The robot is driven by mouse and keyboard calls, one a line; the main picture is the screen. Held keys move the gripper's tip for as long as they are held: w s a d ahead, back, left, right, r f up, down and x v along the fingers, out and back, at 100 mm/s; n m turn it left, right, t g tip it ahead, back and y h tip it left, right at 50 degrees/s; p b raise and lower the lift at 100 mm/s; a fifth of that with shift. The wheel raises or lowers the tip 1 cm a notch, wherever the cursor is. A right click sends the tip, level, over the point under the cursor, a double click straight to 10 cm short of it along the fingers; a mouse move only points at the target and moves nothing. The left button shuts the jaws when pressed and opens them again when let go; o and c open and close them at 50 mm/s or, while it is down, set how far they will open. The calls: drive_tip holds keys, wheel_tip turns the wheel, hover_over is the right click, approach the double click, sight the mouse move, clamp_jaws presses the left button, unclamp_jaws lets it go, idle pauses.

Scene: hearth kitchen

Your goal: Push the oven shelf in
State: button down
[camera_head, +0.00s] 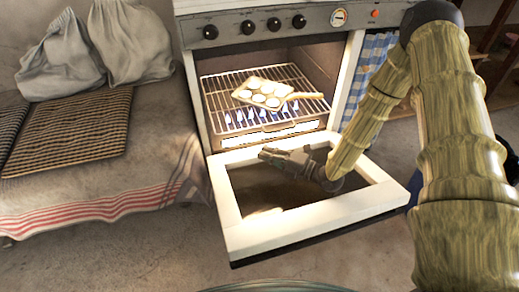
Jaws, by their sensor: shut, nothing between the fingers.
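The oven shelf (293,78) is a wire rack inside the open oven, with its front edge near the oven mouth. Blue flames (262,113) burn under the shelf. The oven door (258,237) is folded down flat. My gripper (266,152) is shut and empty, above the door and in front of the oven mouth, below the shelf's level and apart from it.
Oven knobs (248,27) line the panel above. A blue checked towel (368,62) hangs right of the oven. Bare floor shows in front of the door.

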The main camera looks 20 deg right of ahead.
drive_tip(key=w+a+b, duration=0.4)
drive_tip(key=w+a, duration=0.2)
drive_tip(key=w, duration=0.4)
drive_tip(key=shift+a+b, duration=0.2)
drive_tip(key=shift+b, duration=0.2)
